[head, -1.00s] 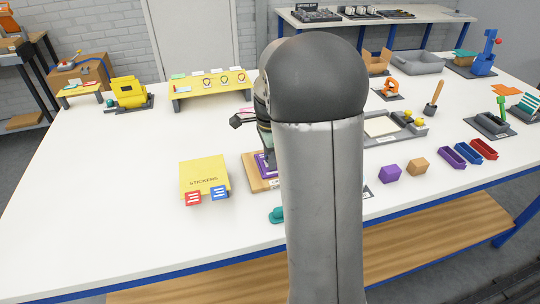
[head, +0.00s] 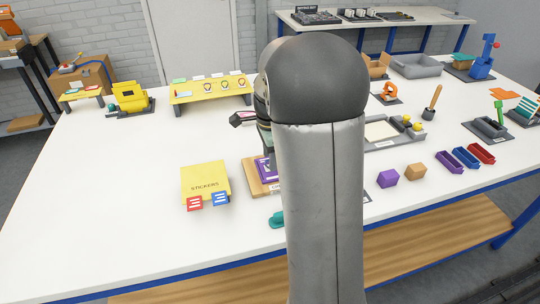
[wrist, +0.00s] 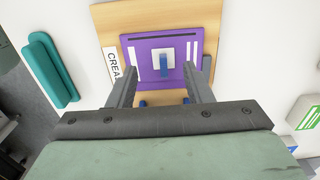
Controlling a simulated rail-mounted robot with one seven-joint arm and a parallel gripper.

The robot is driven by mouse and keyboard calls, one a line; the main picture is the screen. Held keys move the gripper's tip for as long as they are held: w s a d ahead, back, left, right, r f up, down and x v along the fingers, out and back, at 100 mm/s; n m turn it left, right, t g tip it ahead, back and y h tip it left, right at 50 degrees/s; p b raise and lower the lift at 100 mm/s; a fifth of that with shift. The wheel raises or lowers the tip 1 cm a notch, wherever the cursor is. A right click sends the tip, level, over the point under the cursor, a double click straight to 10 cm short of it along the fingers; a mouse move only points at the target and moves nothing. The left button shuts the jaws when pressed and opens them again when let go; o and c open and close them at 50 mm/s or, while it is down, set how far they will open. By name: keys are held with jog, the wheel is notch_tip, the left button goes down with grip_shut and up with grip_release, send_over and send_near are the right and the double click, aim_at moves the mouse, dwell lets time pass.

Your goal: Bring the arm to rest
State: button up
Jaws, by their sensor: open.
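My arm stands in the middle of the head view and hides most of my gripper there. In the wrist view my gripper (wrist: 162,72) is open, its two fingers apart with nothing between them. Beyond the fingertips lies a purple plate (wrist: 140,55) on a wooden board (wrist: 110,17). A white piece with a blue bar (wrist: 163,62) sits in the middle of the plate. I cannot tell how high the fingers are above it. In the head view the wooden board (head: 254,178) shows partly to the left of my arm.
A yellow sticker box (head: 205,178) stands left of the board. A teal object (head: 276,219) lies near the table's front edge.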

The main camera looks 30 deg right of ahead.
notch_tip(320, 180, up, 6)
jog(key=p, duration=0.4)
jog(key=shift+f, duration=0.1)
dwell(0.5)
jog(key=shift+a, duration=0.1)
jog(key=s+a+n, duration=0.7)
jog(key=s+n, duration=0.3)
jog(key=s, duration=0.1)
jog(key=s+a+n, duration=0.7)
jog(key=s+n, duration=0.3)
jog(key=s, duration=0.2)
jog(key=shift+s+t, duration=0.2)
jog(key=shift+t, duration=0.1)
jog(key=shift+a, duration=0.1)
